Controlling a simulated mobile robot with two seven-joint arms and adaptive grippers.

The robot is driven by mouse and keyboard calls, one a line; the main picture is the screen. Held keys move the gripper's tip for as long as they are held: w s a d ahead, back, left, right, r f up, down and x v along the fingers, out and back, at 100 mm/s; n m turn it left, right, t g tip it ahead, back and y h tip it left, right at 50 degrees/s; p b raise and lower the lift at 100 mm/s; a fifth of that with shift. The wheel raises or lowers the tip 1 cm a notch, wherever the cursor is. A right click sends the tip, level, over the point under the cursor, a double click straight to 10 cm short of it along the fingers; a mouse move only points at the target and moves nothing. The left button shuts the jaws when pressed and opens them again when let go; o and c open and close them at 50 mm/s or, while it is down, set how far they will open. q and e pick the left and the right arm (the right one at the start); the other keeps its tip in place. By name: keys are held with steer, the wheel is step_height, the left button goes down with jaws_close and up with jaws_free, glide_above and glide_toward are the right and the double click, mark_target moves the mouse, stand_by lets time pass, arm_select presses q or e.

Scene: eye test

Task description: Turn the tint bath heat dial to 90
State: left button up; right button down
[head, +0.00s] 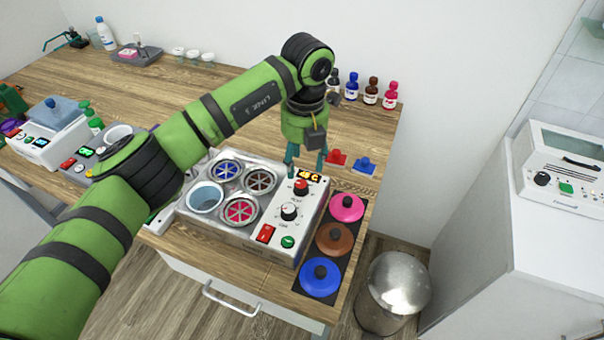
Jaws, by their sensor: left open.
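The tint bath (257,240) is a pale metal box near the table's right end, with several round wells on its left part. Its right part holds a small lit display (308,176), whose digits are too small to read surely. A red-capped dial (300,187) sits just below the display, and a dial with a black knob on a white disc (289,211) is below that. Their labels are too small to read surely. My left gripper (305,169) points down over the display and red-capped dial, open, with its teal fingers apart; contact cannot be told. My right gripper is not in view.
Pink (346,207), brown (334,239) and blue (320,277) lids lie on a dark mat to the right. A red switch (266,233) and green button (288,242) are on the panel. Several bottles (371,91) stand behind. A metal bin (393,285) stands on the floor.

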mark_target(301, 184)
arm_select(q)
steer(key=shift+s+a+f, duration=0.1)
steer(key=shift+s+f, duration=0.05)
steer(key=shift+f, duration=0.2)
step_height(301, 184, down, 5)
steer(key=shift+r+p, duration=0.1)
steer(key=shift+p, duration=1.15)
steer(key=shift+f, duration=0.65)
steer(key=shift+c, duration=0.4)
jaws_close()
